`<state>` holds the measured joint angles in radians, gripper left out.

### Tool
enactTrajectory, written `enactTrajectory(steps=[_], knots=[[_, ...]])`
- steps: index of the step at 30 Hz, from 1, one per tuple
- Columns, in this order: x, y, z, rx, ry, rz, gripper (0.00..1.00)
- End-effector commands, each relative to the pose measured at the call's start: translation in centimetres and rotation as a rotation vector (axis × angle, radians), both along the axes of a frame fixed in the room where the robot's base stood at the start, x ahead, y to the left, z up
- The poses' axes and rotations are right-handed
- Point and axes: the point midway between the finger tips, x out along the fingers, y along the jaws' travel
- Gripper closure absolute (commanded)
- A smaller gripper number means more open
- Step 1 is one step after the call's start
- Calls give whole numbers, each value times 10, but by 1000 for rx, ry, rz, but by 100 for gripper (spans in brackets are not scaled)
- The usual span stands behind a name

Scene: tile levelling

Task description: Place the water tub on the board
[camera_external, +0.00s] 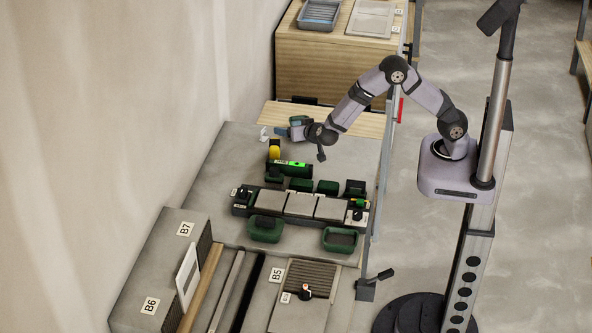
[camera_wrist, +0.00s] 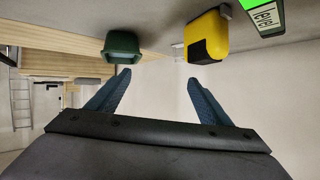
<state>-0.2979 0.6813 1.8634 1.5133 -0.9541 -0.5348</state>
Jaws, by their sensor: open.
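A small dark green tub (camera_wrist: 122,45) shows in the wrist view, which is turned upside down, just beyond one fingertip and beside a light wood board (camera_wrist: 60,62). In the outside view a green shape by my wrist (camera_external: 297,120) looks like this tub; my arm partly hides it. The wood board (camera_external: 345,123) lies along the back of the grey table. My gripper (camera_wrist: 159,77) has its blue fingers spread with nothing between them. It also shows in the outside view (camera_external: 281,132), low over the back left of the table. Whether the tub touches the board is unclear.
A yellow-and-black tape measure (camera_wrist: 206,38) and a green-lit level (camera_external: 293,169) are near my gripper. Two more green tubs (camera_external: 264,229) (camera_external: 340,240) stand before a dark rack with grey tiles (camera_external: 300,204). Small dark green blocks (camera_external: 327,187) lie behind the rack.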

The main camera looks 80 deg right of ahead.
Motion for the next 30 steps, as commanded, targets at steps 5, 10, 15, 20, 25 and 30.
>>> enactTrajectory(steps=[5, 10, 15, 20, 25, 30], knots=[[15, 42, 19, 162, 9, 330, 27], [-29, 89, 17, 305, 174, 644, 27], [-127, 106, -1, 392, 468, 851, 27], [-225, 87, -16, 416, 763, 916, 27], [-295, 60, -21, 406, 981, 906, 27], [-322, 47, -21, 397, 1070, 890, 27]])
